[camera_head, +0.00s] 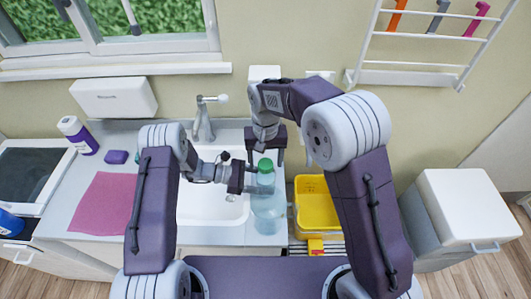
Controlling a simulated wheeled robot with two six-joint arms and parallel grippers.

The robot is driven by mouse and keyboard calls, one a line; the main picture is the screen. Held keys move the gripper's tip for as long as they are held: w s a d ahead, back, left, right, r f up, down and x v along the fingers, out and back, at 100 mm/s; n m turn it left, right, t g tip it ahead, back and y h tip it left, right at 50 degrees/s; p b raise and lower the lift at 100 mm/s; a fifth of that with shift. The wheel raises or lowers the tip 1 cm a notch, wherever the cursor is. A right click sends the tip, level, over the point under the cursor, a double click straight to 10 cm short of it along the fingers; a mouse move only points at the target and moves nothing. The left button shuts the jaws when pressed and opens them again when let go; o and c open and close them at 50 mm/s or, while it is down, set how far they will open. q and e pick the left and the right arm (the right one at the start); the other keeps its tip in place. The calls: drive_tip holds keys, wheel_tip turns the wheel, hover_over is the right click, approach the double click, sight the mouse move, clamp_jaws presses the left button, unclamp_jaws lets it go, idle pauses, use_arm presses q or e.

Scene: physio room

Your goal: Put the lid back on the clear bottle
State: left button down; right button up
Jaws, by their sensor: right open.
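The clear bottle (268,208), pale blue-green and see-through, stands upright at the right end of the sink counter. The green lid (265,165) sits at the top of its neck; whether it is seated cannot be told. My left gripper (260,186) reaches in from the left, its fingers closed at the bottle's upper part just below the lid. My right gripper (266,158) points down from above, open, with one finger on each side of the lid and a gap around it. My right wrist and fingers partly hide the area behind the lid.
The white sink (213,208) and tap (205,120) lie left of the bottle. A yellow bin (318,208) is close on its right. A pink cloth (104,203), purple block (117,157) and white bottle with a purple label (78,136) occupy the counter's left.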

wheel_tip(320, 180, up, 11)
drive_tip(key=shift+r, duration=0.2)
use_arm(q)
drive_tip(key=shift+c, duration=1.8)
unclamp_jaws()
drive_tip(key=shift+a, duration=0.3)
drive_tip(key=b+v, duration=0.2)
drive_tip(key=v, duration=0.6)
drive_tip(key=shift+a+r, duration=0.2)
use_arm(e)
drive_tip(key=shift+f, duration=1.25)
